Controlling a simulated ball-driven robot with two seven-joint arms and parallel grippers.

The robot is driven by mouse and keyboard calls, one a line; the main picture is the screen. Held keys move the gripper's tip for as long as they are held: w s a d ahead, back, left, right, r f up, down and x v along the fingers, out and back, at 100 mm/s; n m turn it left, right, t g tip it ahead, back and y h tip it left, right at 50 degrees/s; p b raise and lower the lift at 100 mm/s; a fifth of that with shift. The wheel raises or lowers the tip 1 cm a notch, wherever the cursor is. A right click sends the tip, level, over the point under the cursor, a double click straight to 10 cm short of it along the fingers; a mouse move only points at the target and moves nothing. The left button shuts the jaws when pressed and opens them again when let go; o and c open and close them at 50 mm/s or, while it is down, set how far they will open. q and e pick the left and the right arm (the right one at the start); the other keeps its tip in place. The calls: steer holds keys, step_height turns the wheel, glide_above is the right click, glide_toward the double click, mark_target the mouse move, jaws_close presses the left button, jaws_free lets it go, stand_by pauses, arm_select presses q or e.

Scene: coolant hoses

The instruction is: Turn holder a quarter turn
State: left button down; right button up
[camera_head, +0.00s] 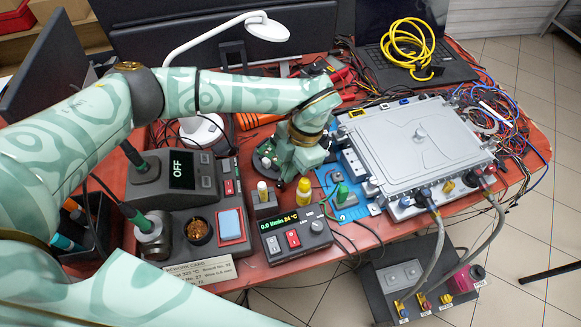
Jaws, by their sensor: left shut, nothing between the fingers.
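My left gripper (289,172) points down near the middle of the table, its fingers shut with nothing between them. My right gripper is not in view.
A grey metal-lidded unit (415,145) with hoses stands to the right, beside a blue mat (349,213). A white lamp (212,39) arches behind. The table is crowded.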

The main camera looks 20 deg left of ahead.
mark_target(271, 172)
arm_select(q)
steer(key=shift+s+a+r+m+t+y+p, duration=0.15)
steer(key=shift+s+a+m+p, duration=0.2)
steer(key=shift+m+p, duration=0.4)
steer(key=shift+s+a+r+m+t+y+p, duration=0.1)
steer(key=shift+s+a+m+t+y+p, duration=0.1)
steer(key=shift+a+m+p, duration=0.4)
steer(key=shift+s+a+m+t+p, duration=0.25)
steer(key=shift+a+m+p, duration=0.25)
steer(key=shift+m+p, duration=0.75)
steer(key=shift+s+a+f+m+y+p, duration=0.15)
steer(key=shift+a+m+y+p, duration=0.1)
steer(key=shift+a+m+p, duration=0.35)
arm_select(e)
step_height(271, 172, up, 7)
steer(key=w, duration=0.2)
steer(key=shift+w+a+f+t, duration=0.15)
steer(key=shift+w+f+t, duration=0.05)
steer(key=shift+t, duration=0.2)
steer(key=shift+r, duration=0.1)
arm_select(q)
steer(key=shift+d, duration=0.1)
